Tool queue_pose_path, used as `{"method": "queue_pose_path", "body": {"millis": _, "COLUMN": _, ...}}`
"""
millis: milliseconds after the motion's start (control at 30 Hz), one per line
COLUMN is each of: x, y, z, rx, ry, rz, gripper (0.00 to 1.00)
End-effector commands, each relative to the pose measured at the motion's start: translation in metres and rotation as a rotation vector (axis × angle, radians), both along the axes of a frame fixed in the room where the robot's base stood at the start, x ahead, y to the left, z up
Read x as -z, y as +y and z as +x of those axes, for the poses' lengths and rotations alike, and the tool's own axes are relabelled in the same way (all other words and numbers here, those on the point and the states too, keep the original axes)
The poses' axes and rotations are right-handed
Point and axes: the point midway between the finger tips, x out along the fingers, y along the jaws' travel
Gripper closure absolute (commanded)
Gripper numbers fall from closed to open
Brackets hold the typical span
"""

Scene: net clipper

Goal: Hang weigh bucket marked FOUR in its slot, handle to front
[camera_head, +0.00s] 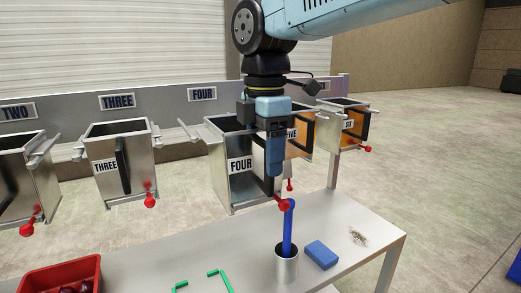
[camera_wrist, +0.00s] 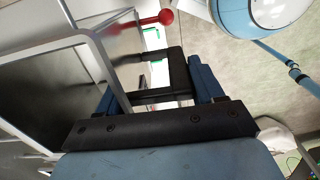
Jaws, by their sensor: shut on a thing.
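The grey metal weigh bucket with the FOUR label (camera_head: 240,165) is off the bench, roughly upright, in front of the rail. Its dark handle faces the front and is mostly hidden behind my gripper in the head view; the handle (camera_wrist: 175,70) shows between the fingers in the wrist view. My gripper (camera_head: 274,170) points down and is shut on this handle. The bucket's open top and rim (camera_wrist: 97,60) fill the left of the wrist view. The FOUR sign (camera_head: 202,94) is on the rail behind, with a slot arm (camera_head: 187,130) to the bucket's left. The right slot arm is hidden.
Bucket THREE (camera_head: 122,165) hangs to the left, and an orange-sided bucket FIVE (camera_head: 299,145) is close on the right. The bench (camera_head: 365,225) below holds a cup (camera_head: 286,265) with a blue stick, a blue block (camera_head: 321,254) and a red tray (camera_head: 60,275).

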Motion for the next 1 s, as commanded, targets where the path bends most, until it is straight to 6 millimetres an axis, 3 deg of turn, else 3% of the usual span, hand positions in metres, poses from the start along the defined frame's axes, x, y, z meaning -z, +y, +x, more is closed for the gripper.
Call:
{"method": "queue_pose_path", "body": {"millis": 267, "x": 0.0, "y": 0.016, "z": 0.001, "rx": -0.03, "ry": -0.001, "rz": 0.0, "gripper": 0.87}}
{"method": "queue_pose_path", "body": {"millis": 1000, "x": 0.0, "y": 0.039, "z": 0.033, "rx": -0.037, "ry": 0.0, "rz": 0.001, "gripper": 0.87}}
